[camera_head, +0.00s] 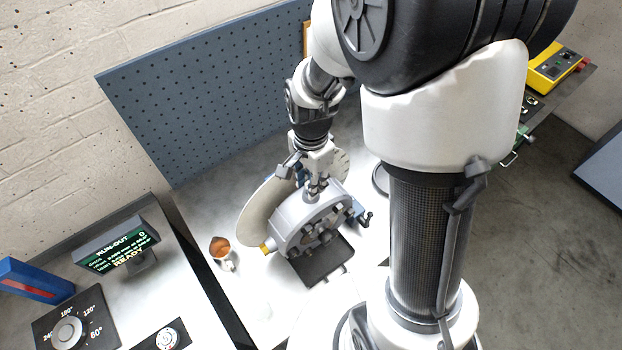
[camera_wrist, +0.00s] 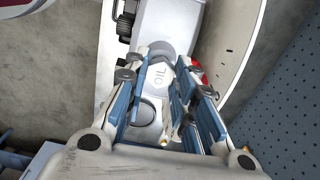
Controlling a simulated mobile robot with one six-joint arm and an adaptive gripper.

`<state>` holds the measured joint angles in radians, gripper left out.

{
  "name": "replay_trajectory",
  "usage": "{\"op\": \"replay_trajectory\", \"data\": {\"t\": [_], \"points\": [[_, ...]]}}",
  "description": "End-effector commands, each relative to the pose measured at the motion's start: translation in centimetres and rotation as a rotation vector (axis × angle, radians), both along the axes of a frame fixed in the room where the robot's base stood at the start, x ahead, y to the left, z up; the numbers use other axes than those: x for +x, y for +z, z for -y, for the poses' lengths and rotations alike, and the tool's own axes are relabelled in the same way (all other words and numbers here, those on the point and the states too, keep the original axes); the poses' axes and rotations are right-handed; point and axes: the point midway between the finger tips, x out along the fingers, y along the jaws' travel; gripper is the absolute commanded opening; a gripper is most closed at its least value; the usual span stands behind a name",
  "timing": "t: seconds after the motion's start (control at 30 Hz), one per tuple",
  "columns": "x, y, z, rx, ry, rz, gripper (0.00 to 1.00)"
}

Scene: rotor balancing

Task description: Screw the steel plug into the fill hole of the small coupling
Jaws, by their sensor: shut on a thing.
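The small coupling (camera_head: 291,222), a grey drum with several bolts on its face, sits on the bench. The plug's lower end is at the coupling's top. The fill hole and any thread are hidden, so I cannot tell how deep the plug sits.
A pale disc (camera_head: 262,213) stands behind the coupling. A cup with copper-coloured contents (camera_head: 220,248) is at left. A dark tray (camera_head: 322,262) lies in front. The run-out display (camera_head: 118,246) reads READY. A blue perforated panel (camera_head: 205,95) stands behind the bench.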

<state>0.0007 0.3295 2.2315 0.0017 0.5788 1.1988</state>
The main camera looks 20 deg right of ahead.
Motion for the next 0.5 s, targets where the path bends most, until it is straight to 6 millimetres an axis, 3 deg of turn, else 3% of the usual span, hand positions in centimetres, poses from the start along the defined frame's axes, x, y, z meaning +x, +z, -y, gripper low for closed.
{"op": "replay_trajectory", "data": {"t": [0.5], "points": [[0.01,-0.06,0.00,0.001,0.809,0.000,0.02]]}}
